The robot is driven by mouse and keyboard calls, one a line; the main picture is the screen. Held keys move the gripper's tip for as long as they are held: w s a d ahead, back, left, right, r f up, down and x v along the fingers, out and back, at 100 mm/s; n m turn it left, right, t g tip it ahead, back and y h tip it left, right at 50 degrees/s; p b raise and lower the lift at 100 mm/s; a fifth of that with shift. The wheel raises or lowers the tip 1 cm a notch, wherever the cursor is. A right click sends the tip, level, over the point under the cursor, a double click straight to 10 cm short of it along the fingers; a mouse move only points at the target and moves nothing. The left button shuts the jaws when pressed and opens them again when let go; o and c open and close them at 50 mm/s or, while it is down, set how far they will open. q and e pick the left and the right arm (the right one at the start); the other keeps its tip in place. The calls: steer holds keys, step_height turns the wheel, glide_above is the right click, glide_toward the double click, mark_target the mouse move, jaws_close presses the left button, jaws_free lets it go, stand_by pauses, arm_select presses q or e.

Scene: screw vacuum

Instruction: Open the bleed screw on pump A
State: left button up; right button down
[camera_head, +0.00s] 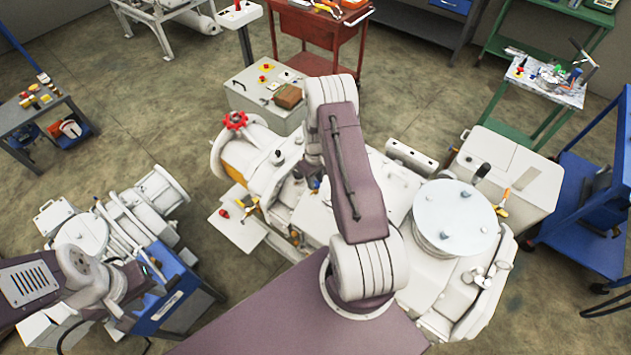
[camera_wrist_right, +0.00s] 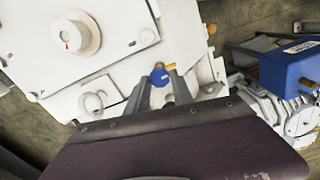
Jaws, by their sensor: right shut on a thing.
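A small blue screw head (camera_wrist_right: 159,77) with a yellow-orange bit beside it sits at the edge of the white pump housing (camera_wrist_right: 110,55) in the right wrist view. My right gripper (camera_wrist_right: 161,81) has its two fingers at the blue screw head, one on each side, shut on it. In the head view my right arm reaches over the large white pump (camera_head: 385,180), and its links hide the right gripper and the screw. My left gripper (camera_head: 150,276) is at the lower left, far from this pump, and its jaws are too unclear to judge. No pump label is legible.
A red handwheel (camera_head: 235,120) stands on the pump's left end, and a round flanged lid (camera_head: 456,217) on its right. A grey box (camera_head: 265,88), a red cart (camera_head: 318,30) and a blue cart (camera_head: 590,205) stand around. Bare floor lies between them.

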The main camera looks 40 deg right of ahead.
stand_by(0.5)
steer(key=c, duration=1.1)
jaws_free()
step_height(320, 180, up, 8)
steer(key=b, duration=0.2)
steer(key=shift+r+b, duration=0.1)
steer(key=shift+b, duration=0.3)
steer(key=shift+r, duration=0.45)
